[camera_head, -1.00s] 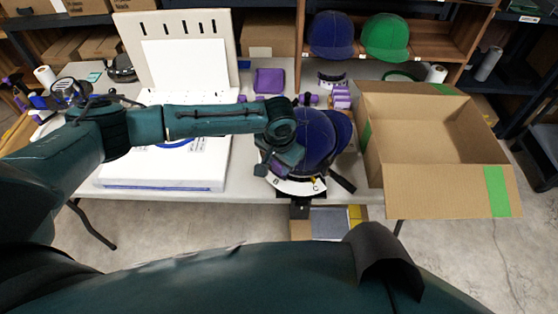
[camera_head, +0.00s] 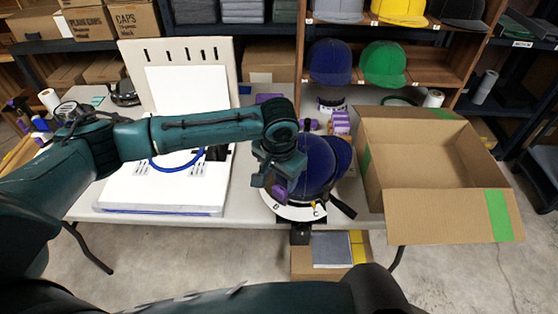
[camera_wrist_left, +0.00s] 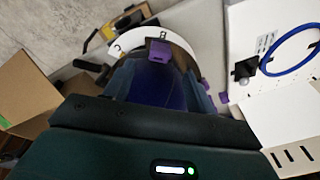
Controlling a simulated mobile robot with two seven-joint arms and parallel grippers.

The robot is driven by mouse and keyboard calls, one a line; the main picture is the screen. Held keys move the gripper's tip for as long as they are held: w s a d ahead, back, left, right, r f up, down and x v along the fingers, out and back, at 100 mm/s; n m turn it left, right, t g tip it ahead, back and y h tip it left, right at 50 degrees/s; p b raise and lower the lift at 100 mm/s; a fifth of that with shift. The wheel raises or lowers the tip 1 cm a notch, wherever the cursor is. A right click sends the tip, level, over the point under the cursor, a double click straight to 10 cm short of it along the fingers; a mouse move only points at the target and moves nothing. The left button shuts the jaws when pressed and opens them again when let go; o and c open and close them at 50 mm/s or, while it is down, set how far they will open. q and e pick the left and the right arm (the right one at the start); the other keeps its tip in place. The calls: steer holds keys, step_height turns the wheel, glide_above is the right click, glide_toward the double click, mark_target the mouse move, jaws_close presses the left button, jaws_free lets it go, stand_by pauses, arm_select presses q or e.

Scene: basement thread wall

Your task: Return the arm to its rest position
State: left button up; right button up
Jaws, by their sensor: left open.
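My left arm (camera_head: 195,132) reaches in from the left, bent at the elbow, across the table. Its gripper (camera_head: 275,185) is open at the left side of a dark blue cap (camera_head: 318,162), seen from the head. The cap sits on a round stand with a white lettered ring (camera_head: 295,211). In the left wrist view the cap (camera_wrist_left: 155,85) lies straight ahead of the gripper, with the white ring (camera_wrist_left: 178,42) around it. I cannot tell whether the fingers touch the cap. My right gripper is not in view.
An open cardboard box (camera_head: 440,210) stands right of the cap. A white slotted panel (camera_head: 185,90) and a white board with a blue hoop (camera_head: 177,168) are on the left. Shelves with a blue cap (camera_head: 331,62) and a green cap (camera_head: 384,64) stand behind.

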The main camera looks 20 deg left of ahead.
arm_select(q)
step_height(320, 180, up, 6)
steer(key=s, duration=0.1)
steer(key=shift+d, duration=0.15)
steer(key=s+d+f+t+h, duration=0.2)
steer(key=s+d+f+h, duration=0.15)
steer(key=d+f, duration=0.2)
steer(key=s+d+f+t+h, duration=0.25)
steer(key=d+f+h, duration=0.2)
steer(key=d, duration=0.25)
steer(key=s+a+f+t+y, duration=0.2)
steer(key=s+a+f, duration=0.2)
steer(key=a, duration=0.3)
steer(key=s+a+f+n+t+y, duration=0.1)
steer(key=s+a+f+t+y, duration=0.1)
steer(key=s+a+f, duration=0.2)
steer(key=s+a, duration=0.3)
steer(key=shift+s+f, duration=0.15)
